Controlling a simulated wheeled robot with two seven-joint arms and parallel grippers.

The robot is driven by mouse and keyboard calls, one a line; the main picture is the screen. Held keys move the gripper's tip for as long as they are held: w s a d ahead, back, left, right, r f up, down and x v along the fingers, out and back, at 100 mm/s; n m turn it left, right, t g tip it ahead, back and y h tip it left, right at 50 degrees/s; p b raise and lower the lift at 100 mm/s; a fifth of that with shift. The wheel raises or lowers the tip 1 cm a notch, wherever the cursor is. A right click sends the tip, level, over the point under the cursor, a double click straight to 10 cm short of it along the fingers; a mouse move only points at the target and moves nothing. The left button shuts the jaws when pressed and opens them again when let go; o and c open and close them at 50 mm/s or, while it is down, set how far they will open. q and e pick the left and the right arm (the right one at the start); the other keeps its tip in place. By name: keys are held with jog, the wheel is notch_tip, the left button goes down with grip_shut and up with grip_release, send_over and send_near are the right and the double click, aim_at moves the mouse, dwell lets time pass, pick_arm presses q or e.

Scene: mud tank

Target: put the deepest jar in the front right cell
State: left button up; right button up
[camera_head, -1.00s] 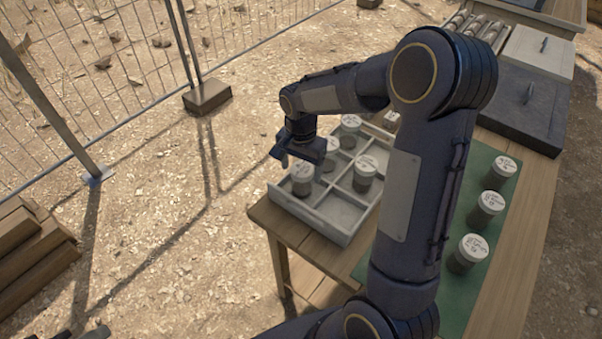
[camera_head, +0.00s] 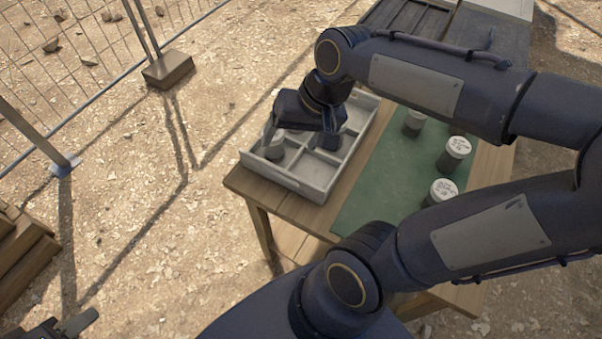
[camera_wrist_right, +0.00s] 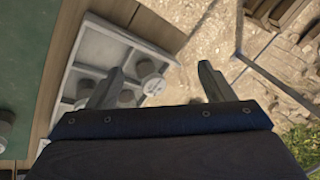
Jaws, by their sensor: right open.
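A grey divided tray (camera_head: 285,182) stands at the table's left edge; its near right cell looks empty. A jar (camera_head: 273,147) is in its near left cell, and another stands further back on the right, partly behind my gripper. Three white-lidded jars stand on the green mat: one at the back (camera_head: 413,122), one in the middle (camera_head: 457,151) and one nearer (camera_head: 441,191). Lid writing is unreadable. My right gripper (camera_head: 300,137) is open above the tray. In the right wrist view its fingers are apart (camera_wrist_right: 161,80). My left gripper (camera_head: 75,325) is partly visible at bottom left.
The green mat (camera_head: 375,187) covers the table right of the tray. My right arm hides much of the table's right side. A dark lidded box (camera_head: 405,18) is at the back. A wire fence (camera_head: 100,85) stands on the ground to the left.

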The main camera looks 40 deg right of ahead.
jog(key=s+a+f+n+t+y, duration=0.1)
jog(key=s+a+f+n+t, duration=0.1)
jog(key=s, duration=0.5)
jog(key=shift+s+a+n, duration=0.3)
jog(key=shift+a+n, duration=0.55)
jog(key=shift+n, duration=0.15)
notch_tip(320, 180, up, 4)
jog(key=p, duration=0.4)
